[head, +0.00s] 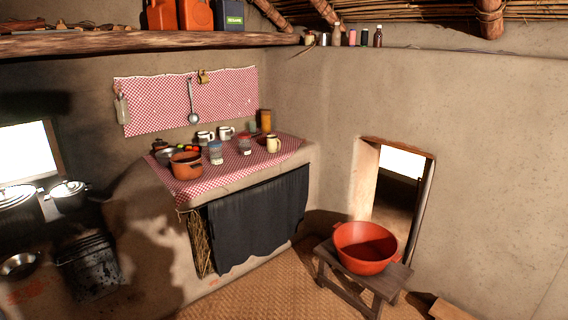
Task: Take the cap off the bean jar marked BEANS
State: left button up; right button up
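Two small jars stand near the front of the counter with the red-checked cloth (190,198). One jar (244,147) has a reddish cap and a pale label. The other jar (215,157) has a bluish top and a pale label. The lettering is too small to read, so I cannot tell which is marked BEANS. Both look upright and capped. Neither of my grippers shows in the head view.
An orange-brown pot (187,168) sits left of the jars, with a cream mug (273,144) to their right. White mugs (226,132) stand behind. A red basin (365,249) rests on a low wooden bench (330,260). Woven floor matting (255,290) lies open before the counter.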

aim_at(244, 144)
jog(key=i, duration=0.65)
jog(key=i+u, duration=0.15)
jog(key=i, duration=0.55)
jog(key=i+l, duration=0.2)
jog(key=i, duration=0.45)
jog(key=i+l+u, duration=0.1)
jog(key=i+u, duration=0.15)
jog(key=i, duration=0.2)
jog(key=i+l+u, duration=0.3)
jog(key=i, duration=0.15)
jog(key=i+l+u, duration=0.25)
jog(key=i, duration=0.2)
